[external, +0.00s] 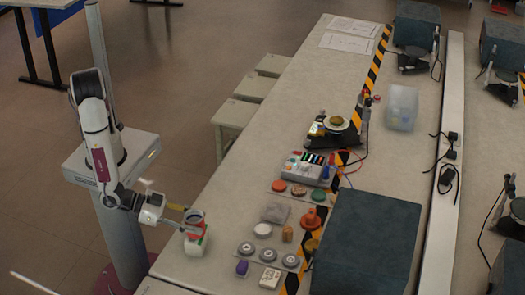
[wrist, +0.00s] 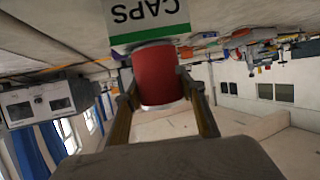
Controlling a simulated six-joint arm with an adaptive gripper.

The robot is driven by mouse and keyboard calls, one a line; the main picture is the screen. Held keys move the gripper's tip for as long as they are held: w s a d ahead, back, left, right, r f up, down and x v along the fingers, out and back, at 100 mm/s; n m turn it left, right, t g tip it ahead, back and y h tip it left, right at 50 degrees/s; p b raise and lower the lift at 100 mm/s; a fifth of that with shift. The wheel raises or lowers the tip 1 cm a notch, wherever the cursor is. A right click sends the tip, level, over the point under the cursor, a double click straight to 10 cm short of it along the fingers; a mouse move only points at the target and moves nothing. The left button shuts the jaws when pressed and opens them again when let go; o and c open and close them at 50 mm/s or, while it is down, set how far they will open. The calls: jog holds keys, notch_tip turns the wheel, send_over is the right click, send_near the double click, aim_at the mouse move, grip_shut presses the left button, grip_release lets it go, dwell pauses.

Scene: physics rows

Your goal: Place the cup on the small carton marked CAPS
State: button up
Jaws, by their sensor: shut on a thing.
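The red cup (external: 195,219) is upright with its dark open top showing in the external view. My gripper (external: 187,217) reaches it from the left and is shut on it. In the wrist view, which is upside down, the two fingers of my gripper (wrist: 160,92) flank the red cup (wrist: 157,75). The white carton marked CAPS, with a green band (wrist: 147,22), shows at the top of that view, directly beneath the cup. The carton (external: 195,245) also shows below the cup in the external view. I cannot tell whether cup and carton touch.
Three round grey lids (external: 246,248) and a purple piece (external: 241,267) lie right of the carton. A large dark box (external: 365,245) fills the right. The table's left edge is close to the carton.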

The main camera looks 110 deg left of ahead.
jog(key=shift+f, duration=0.1)
jog(key=o, duration=1.1)
jog(key=shift+r, duration=0.2)
jog(key=v, duration=1.2)
jog(key=shift+w, duration=0.1)
